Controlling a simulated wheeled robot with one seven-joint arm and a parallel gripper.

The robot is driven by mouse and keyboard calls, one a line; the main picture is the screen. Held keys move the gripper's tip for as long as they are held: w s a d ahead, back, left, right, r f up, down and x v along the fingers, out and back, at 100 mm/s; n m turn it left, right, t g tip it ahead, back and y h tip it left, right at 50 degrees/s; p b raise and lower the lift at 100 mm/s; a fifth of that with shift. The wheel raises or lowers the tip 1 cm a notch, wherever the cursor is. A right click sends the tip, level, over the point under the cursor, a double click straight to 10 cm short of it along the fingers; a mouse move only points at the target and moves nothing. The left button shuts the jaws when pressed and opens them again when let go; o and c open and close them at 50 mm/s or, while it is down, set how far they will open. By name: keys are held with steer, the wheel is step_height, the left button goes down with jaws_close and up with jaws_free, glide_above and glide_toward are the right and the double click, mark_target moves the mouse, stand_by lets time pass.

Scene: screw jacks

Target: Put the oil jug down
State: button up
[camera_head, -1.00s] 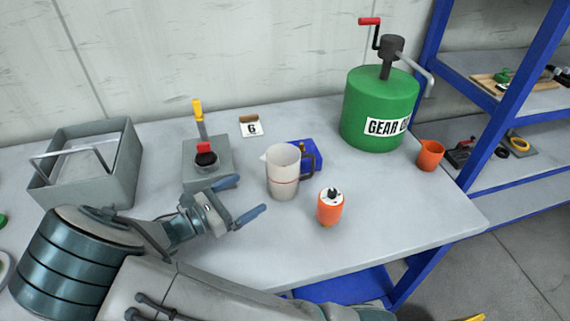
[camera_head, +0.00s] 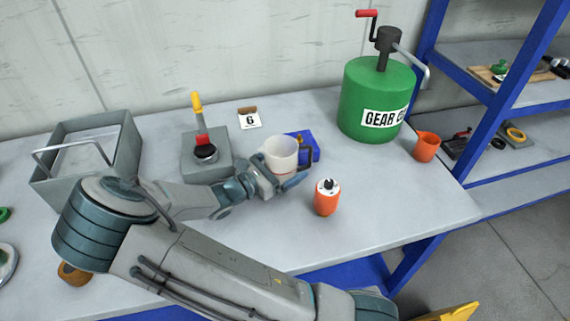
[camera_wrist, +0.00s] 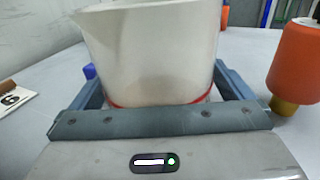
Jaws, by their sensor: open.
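The oil jug (camera_head: 281,153) is a white jug with a red line around it and a dark handle on its right. It stands upright on the grey table (camera_head: 255,245). My gripper (camera_head: 285,180) is at the jug, low on its near side. In the wrist view the jug (camera_wrist: 155,50) fills the space between my two fingers (camera_wrist: 160,95), one on each side. The fingers are open around it. Its base is hidden behind my gripper's palm.
An orange bottle (camera_head: 327,200) stands close to the right of my gripper. A blue block (camera_head: 308,147) is just behind the jug. A grey block with a yellow-handled lever (camera_head: 207,165), a green gear oil drum (camera_head: 372,90) and an orange cup (camera_head: 426,147) stand around.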

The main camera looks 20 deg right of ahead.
steer(key=c, duration=1.2)
steer(key=shift+c, duration=0.7)
steer(key=shift+r, duration=0.15)
